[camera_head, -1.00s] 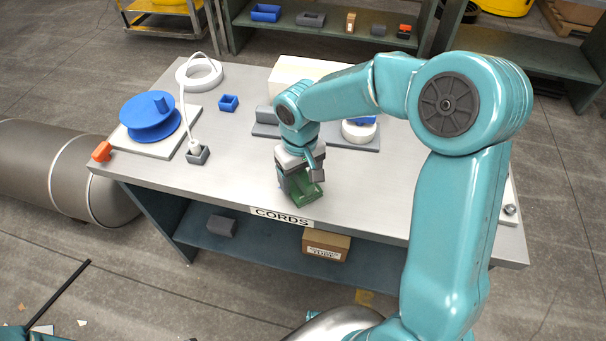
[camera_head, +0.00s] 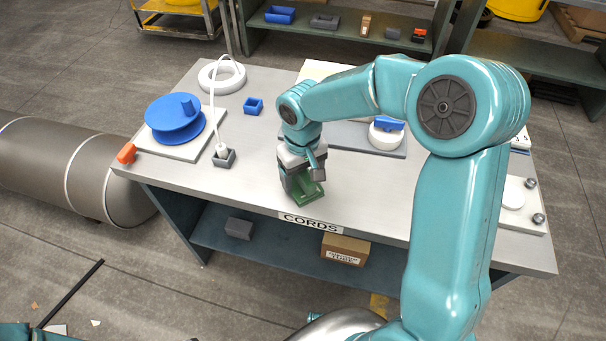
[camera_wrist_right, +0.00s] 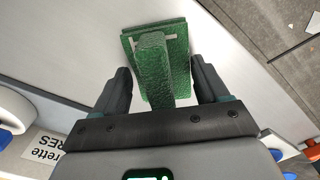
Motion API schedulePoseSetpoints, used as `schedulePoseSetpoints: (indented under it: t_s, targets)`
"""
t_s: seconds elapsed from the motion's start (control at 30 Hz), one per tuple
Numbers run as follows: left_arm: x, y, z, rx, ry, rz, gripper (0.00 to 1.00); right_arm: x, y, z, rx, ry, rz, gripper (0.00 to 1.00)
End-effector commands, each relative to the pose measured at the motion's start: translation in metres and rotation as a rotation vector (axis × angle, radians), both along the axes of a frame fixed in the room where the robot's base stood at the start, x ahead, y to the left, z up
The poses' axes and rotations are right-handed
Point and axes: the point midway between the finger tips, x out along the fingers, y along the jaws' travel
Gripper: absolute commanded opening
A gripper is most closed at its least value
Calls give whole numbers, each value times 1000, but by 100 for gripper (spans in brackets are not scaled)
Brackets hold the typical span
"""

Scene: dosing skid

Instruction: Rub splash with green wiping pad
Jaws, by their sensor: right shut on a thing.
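The green wiping pad (camera_head: 308,190) is a flat green block with an upright grip. My right gripper (camera_head: 302,176) is shut on that grip, its fingers on either side. The right wrist view shows the pad (camera_wrist_right: 157,60) between the two dark fingers. The pad is at the front middle of the grey table (camera_head: 240,185), just behind the CORDS label (camera_head: 310,222). I cannot tell whether it touches the top. No splash can be made out; the pad and my right arm cover part of the top. My left gripper is not in view.
A blue reel (camera_head: 174,120) on a pale board, a white ring (camera_head: 222,76), a white cord (camera_head: 212,110) in a grey socket block and a small blue box (camera_head: 253,106) stand left. An orange part (camera_head: 127,153) is at the left edge. The table front left of the pad is clear.

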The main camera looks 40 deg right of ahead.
Motion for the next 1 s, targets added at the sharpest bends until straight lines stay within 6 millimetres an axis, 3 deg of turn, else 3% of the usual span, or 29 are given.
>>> schedulePoseSetpoints:
  t_s: [0.1, 0.2, 1.0]
  targets:
    - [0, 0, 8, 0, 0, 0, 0, -1, -1, 4, 0, 2, 0, 45]
    - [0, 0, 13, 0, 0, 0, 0, -1, -2, 25, 1, -2, 0, 45]
    - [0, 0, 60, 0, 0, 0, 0, 3, -1, 83, 1, 0, 3, 45]
